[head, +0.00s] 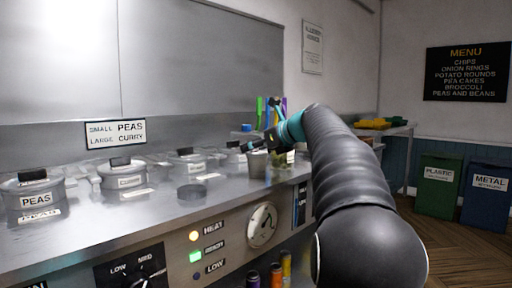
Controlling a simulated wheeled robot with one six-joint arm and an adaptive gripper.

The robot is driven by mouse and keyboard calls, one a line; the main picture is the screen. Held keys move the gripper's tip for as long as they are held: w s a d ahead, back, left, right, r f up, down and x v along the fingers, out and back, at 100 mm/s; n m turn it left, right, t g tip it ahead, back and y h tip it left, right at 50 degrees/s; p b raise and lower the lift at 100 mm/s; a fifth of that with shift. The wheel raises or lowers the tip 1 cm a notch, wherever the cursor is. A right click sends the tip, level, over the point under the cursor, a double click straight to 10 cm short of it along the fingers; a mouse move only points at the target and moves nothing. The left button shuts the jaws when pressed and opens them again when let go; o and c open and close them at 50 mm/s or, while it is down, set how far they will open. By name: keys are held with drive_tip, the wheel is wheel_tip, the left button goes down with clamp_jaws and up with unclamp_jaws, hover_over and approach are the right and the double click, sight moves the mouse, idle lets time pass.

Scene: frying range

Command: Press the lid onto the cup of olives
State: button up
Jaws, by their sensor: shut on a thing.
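My gripper (268,141) is above the right end of the steel counter, small in the view and partly behind my own arm. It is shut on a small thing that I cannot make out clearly. A pale grey cup (258,165) stands just below it. Close on the cup's right is a small clear container with something yellow-green (284,158), perhaps the olives, partly covered by my arm and gripper. I cannot tell whether the gripper touches either one. I cannot make out the lid for certain.
Lidded pots, one labelled peas (33,196), line the counter to the left. A dark round disc (192,192) lies near the counter's front. Upright coloured handles (277,108) and a blue-capped container (247,128) stand behind the gripper. Green (438,187) and blue (484,203) bins stand right.

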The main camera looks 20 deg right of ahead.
drive_tip(key=shift+r, duration=0.15)
drive_tip(key=c, duration=0.7)
drive_tip(key=shift+p, duration=0.4)
drive_tip(key=shift+c, duration=0.3)
drive_tip(key=shift+r+p, duration=1.1)
drive_tip(key=shift+p, duration=0.7)
idle(0.6)
drive_tip(key=shift+r, duration=0.4)
idle(0.9)
drive_tip(key=o, duration=1.4)
drive_tip(key=shift+d+r, duration=0.1)
drive_tip(key=shift+r, duration=3.35)
